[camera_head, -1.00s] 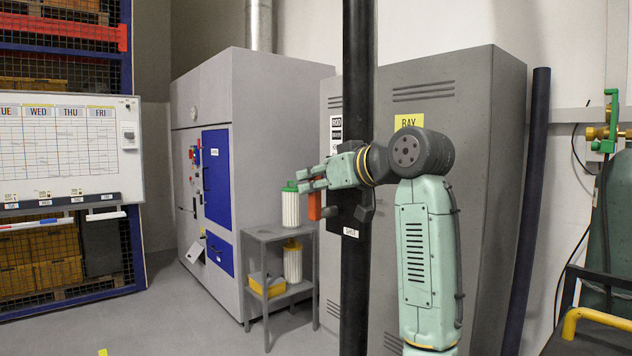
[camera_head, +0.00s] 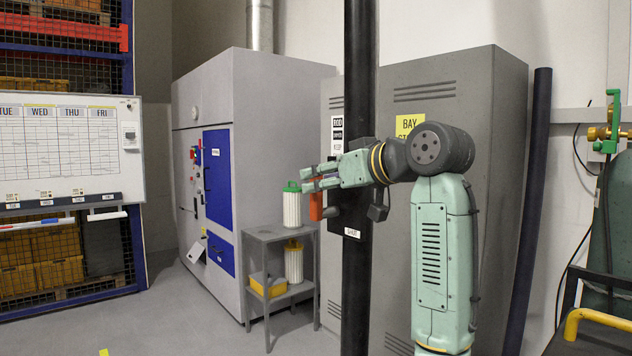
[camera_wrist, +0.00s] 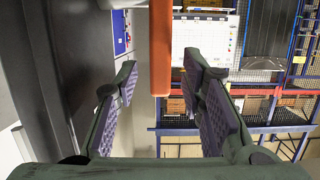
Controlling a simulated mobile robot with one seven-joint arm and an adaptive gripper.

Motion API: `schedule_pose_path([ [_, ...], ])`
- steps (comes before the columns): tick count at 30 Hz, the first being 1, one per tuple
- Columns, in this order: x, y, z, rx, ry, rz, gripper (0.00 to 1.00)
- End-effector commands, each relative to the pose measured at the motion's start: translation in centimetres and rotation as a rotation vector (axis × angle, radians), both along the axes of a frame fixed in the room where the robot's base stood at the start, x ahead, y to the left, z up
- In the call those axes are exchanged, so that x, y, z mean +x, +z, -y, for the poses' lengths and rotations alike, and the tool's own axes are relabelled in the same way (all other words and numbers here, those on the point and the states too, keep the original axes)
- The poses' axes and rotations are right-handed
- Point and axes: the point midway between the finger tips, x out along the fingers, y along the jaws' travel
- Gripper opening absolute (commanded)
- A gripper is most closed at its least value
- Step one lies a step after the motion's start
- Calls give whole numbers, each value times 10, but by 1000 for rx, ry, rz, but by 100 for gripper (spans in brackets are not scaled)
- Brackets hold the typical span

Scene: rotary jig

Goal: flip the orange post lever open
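The orange lever (camera_head: 316,206) hangs down at the left side of a tall black post (camera_head: 357,280), close below my gripper. It also shows in the wrist view as an orange bar (camera_wrist: 160,45) that comes down from the top edge, between the two fingers in the picture. My gripper (camera_head: 308,180) points left in the head view, in front of the post. In the wrist view my gripper (camera_wrist: 160,90) is open, with a wide gap between its purple pads. I see no contact with the lever. My gripper partly hides the lever's top.
A small grey shelf stand (camera_head: 280,236) with a green-capped white canister (camera_head: 292,208) stands behind the gripper. A grey cabinet (camera_head: 450,250) stands behind the post. A grey machine with blue doors (camera_head: 218,180) is farther left. Floor at front left is mostly clear.

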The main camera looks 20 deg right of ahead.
Motion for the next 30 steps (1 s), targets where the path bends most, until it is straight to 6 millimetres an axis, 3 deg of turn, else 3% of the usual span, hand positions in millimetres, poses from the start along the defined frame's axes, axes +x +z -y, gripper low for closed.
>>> schedule_pose_path([
  [6,-45,13,16,-1,-2,4,37],
  [12,-74,20,27,-1,-1,1,37],
  [18,-85,23,30,-1,0,-1,37],
  [30,-85,23,30,-1,0,0,37],
])
